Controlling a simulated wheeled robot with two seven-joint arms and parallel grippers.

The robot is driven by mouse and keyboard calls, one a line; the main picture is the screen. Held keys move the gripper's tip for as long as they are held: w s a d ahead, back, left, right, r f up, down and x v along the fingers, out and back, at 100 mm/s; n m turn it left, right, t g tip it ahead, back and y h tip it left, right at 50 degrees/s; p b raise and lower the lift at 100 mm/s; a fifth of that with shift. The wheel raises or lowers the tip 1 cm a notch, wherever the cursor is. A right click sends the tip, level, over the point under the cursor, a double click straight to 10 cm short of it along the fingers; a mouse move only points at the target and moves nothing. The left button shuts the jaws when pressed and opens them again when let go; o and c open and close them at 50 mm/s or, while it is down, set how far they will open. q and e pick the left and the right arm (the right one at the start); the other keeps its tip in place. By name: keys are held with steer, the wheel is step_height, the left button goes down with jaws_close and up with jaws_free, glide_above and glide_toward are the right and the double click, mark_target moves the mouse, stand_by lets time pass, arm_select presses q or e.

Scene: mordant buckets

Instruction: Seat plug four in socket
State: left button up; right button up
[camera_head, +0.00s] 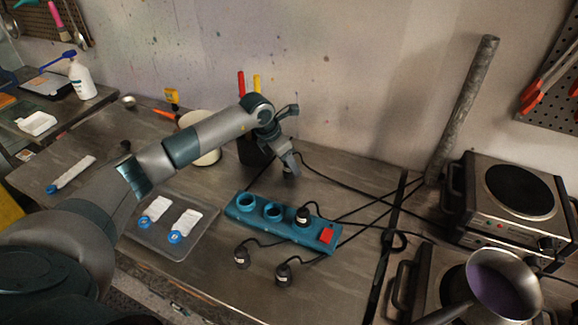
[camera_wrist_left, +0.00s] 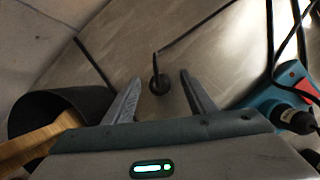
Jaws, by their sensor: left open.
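The teal power strip (camera_head: 262,227) lies on the table. Two round sockets at its left are empty; a dark plug (camera_head: 303,214) is in the socket nearest the red switch (camera_head: 326,236). The strip's edge also shows at the right of the left wrist view (camera_wrist_left: 268,92). A dark plug with a cord (camera_wrist_left: 158,84) is on the table between my left gripper's open fingers (camera_wrist_left: 161,79), apart from both. In the head view my left gripper (camera_head: 288,163) is low behind the strip. Two loose plugs, one at left (camera_head: 241,257) and one at right (camera_head: 283,275), lie in front. No plug number is readable.
A black container (camera_head: 252,152) stands beside my left gripper, and a white bucket (camera_head: 203,150) is left of it. Black cords cross the table right of the strip. Hot plates (camera_head: 515,190) stand at right. A tray (camera_head: 158,247) with labelled packets lies left.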

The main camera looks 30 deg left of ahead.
arm_select(q)
steer(key=shift+f, duration=0.2)
stand_by(0.3)
steer(key=c, duration=1.1)
steer(key=shift+c, duration=0.4)
steer(key=shift+w+r, duration=0.1)
